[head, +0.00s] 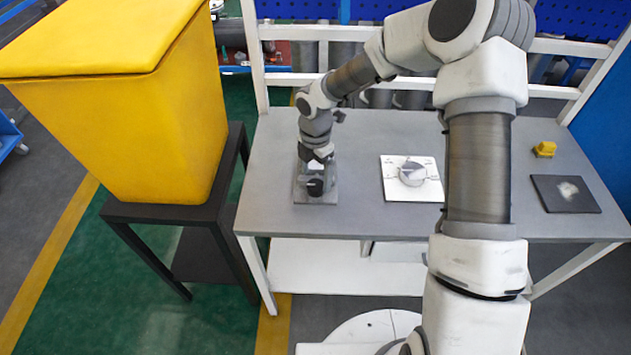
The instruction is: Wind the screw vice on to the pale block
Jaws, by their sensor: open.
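The screw vice (302,197) appears to be the small grey base with dark parts on the left half of the grey table. My gripper (318,164) points down at it from above and is open. My gripper covers much of the vice, so I cannot tell whether its fingers touch it. A small pale patch (314,166) shows between my gripper and the vice; it may be the pale block, but it is too small to be sure. The gap between the vice's jaws cannot be made out.
On the grey table (365,215), a white plate with a round grey dial (411,174) sits mid-table. A dark pad (582,200) with a whitish patch and a small yellow object (545,149) are at the right. A large yellow bin (150,130) stands on a dark stand at the left.

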